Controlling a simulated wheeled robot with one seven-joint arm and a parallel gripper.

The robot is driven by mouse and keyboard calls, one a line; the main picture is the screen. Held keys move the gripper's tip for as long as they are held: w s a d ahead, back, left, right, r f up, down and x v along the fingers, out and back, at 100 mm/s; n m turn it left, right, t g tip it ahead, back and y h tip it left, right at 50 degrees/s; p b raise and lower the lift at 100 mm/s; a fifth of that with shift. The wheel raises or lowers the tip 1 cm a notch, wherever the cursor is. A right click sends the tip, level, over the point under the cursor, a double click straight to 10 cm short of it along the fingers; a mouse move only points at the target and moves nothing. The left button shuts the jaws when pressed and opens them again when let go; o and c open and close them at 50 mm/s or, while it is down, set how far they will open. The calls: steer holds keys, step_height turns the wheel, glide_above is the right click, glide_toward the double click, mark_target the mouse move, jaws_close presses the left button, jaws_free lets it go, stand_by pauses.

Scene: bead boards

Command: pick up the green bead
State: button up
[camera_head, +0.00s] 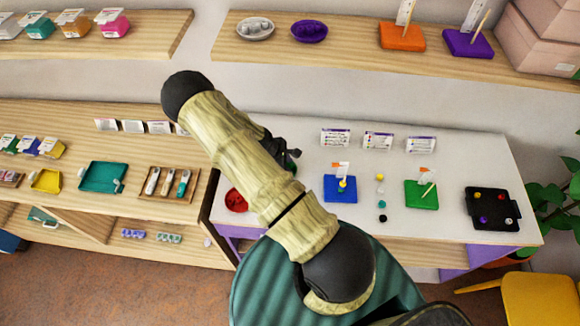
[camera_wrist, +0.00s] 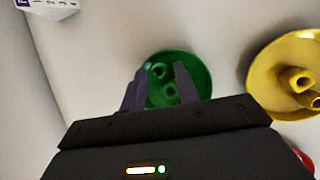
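In the wrist view, a green dish (camera_wrist: 204,75) holds green beads, with one green bead (camera_wrist: 158,70) near its middle and another (camera_wrist: 170,89) just below it. My gripper (camera_wrist: 160,70) is open, its two fingers apart and seen over the dish, with the beads showing between them. I cannot tell how far above the beads the fingertips are. In the head view, my gripper (camera_head: 290,154) is partly hidden behind my arm, above the white table.
A yellow dish (camera_wrist: 262,75) with yellow beads is right of the green dish. A red dish (camera_head: 236,200) stands at the table's left. A blue board (camera_head: 340,189), a green board (camera_head: 421,195), loose beads (camera_head: 381,204) and a black tray (camera_head: 491,209) lie to the right.

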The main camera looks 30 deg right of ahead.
steer(key=shift+s+f, duration=0.2)
jaws_close()
steer(key=shift+w+r, duration=0.1)
steer(key=shift+w+r+b, duration=0.15)
steer(key=shift+r+b, duration=0.2)
steer(key=shift+r, duration=0.25)
step_height(320, 180, up, 9)
steer(key=b, duration=0.2)
steer(key=shift+f, duration=0.2)
